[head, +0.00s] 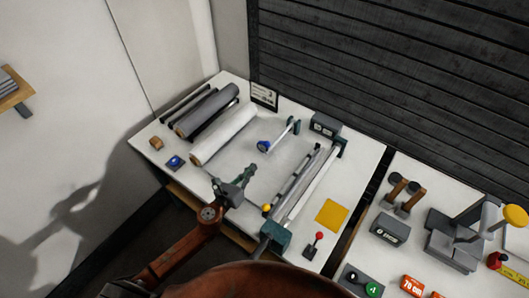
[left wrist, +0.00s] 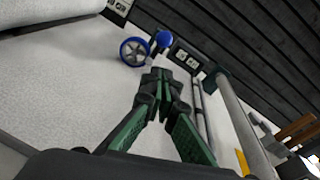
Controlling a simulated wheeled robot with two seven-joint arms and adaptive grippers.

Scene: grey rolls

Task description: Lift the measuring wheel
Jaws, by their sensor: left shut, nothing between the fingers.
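The measuring wheel (head: 264,146) is a small blue-rimmed wheel on a thin arm that runs up and right to a bracket near the back of the white table. In the left wrist view the wheel (left wrist: 135,51) shows its blue rim and grey spokes, beyond the fingertips and a little to the left. My left gripper (head: 247,173) is shut and empty, in front of the wheel and apart from it. In the left wrist view its green and black fingers (left wrist: 161,80) meet at the tips. My right gripper is not in view.
Grey and white rolls (head: 226,132) lie left of the wheel. Metal rollers (head: 300,183) run along its right. A dark box (head: 325,125) stands behind, near the slatted wall. A yellow square (head: 331,215) and a red-knobbed lever (head: 316,242) are at the right.

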